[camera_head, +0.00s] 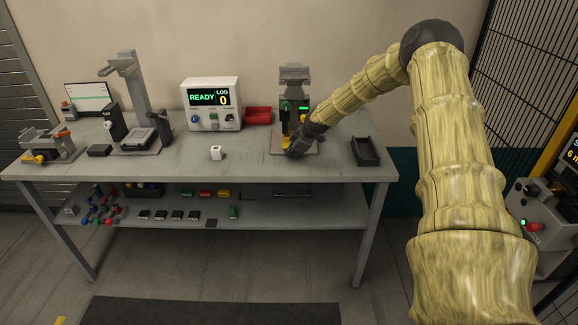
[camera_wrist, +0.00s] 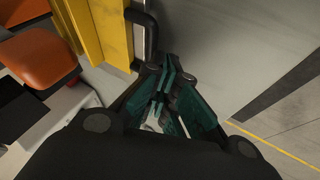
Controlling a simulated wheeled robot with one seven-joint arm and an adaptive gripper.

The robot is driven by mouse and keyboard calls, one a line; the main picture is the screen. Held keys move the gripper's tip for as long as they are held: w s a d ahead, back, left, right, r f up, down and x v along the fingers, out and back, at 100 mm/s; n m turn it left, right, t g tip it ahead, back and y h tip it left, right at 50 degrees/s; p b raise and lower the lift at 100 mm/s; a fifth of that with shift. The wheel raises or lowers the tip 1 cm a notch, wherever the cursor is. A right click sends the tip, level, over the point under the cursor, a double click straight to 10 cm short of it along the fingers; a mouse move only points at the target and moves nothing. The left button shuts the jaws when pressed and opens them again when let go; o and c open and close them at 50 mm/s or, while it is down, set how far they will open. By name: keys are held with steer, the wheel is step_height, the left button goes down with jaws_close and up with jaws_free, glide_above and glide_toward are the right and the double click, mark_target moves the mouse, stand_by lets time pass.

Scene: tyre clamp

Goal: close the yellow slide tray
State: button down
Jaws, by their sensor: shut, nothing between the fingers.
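A yellow part (camera_head: 286,142), apparently the slide tray, shows low at the front of the grey clamp station (camera_head: 294,78) on the bench. In the wrist view a yellow piece (camera_wrist: 112,30) fills the upper left, with a black bar handle (camera_wrist: 149,38) along its right side. My arm and gripper hide part of the tray.
A black open tray (camera_head: 366,151) stands right of the station. A red bin (camera_head: 257,115) and the READY display box (camera_head: 212,104) stand to the left, with a small white cube (camera_head: 216,153) in front. An orange pad (camera_wrist: 40,58) shows left in the wrist view.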

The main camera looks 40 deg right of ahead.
steer(key=shift+s+a+r, duration=0.1)
steer(key=shift+s+a, duration=0.2)
steer(key=shift+a, duration=0.1)
steer(key=s, duration=0.1)
steer(key=s+a+r, duration=0.1)
steer(key=s+r, duration=0.1)
steer(key=shift+s+a, duration=0.25)
steer(key=shift+s, duration=0.05)
steer(key=shift+s+d+r, duration=0.1)
steer(key=shift+s+r, duration=0.25)
steer(key=shift+r, duration=0.3)
steer(key=b+v, duration=0.2)
steer(key=v, duration=0.4)
steer(key=shift+s+r, duration=0.15)
steer(key=shift+r, duration=0.05)
